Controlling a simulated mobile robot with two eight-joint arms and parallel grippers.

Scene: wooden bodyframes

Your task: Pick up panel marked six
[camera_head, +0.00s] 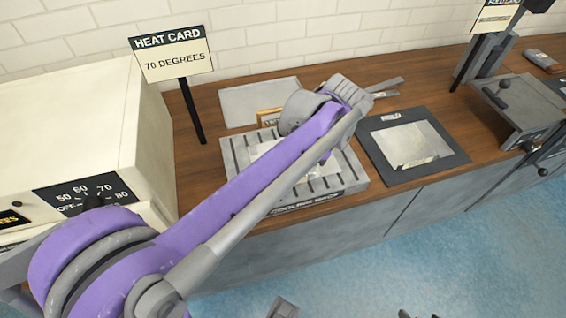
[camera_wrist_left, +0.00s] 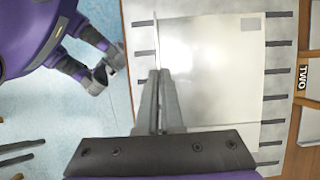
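No number six is legible in either view. A pale panel (camera_head: 300,164) lies over the slotted grey cooling rack (camera_head: 352,181), partly hidden by my left arm. In the left wrist view a large pale panel (camera_wrist_left: 215,85) covers much of the rack's slots, with a small grey unreadable patch at its upper right corner. My left gripper (camera_wrist_left: 158,75) is over the panel's left edge, fingers close together. A thin pale strip runs up from the fingertips; I cannot tell whether it is gripped. My right gripper is not clearly identifiable.
A cream oven (camera_head: 70,120) stands left beside the Heat Card sign (camera_head: 171,52). A black-framed plate (camera_head: 455,150) is right of the rack, and a grey clamp machine (camera_head: 520,100) farther right. A TWO label (camera_wrist_left: 303,79) sits beside the rack. Blue floor lies in front.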

